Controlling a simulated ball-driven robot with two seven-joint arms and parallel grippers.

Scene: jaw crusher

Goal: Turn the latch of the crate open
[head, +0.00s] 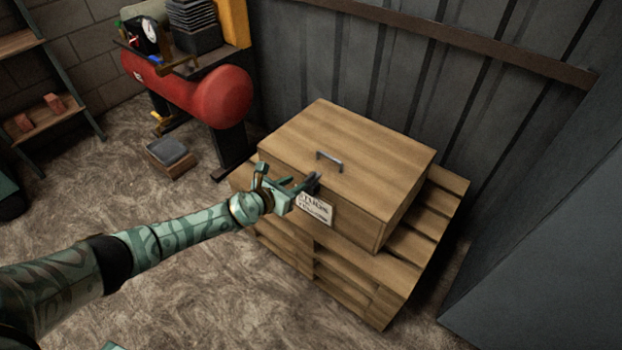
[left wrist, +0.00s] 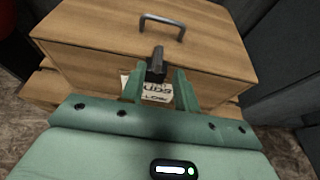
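The wooden crate (head: 345,165) has a flat lid with a grey handle (head: 329,161) and a white label (head: 315,209) on its front. It also fills the upper part of the left wrist view (left wrist: 85,60). A small dark latch (left wrist: 156,66) stands upright at the upper front of the crate; the dark latch shows by my fingertips in the head view (head: 313,183). My left gripper (head: 302,188) is at the crate's front. Its green fingers (left wrist: 159,84) are open, one on each side of the latch. I cannot tell whether they touch it.
The crate rests on a wooden pallet stack (head: 325,268) near a corrugated metal wall (head: 440,80). A red tank (head: 190,88) stands behind on the left, with a small box (head: 171,155) on the floor. A grey panel (head: 560,250) is close on the right.

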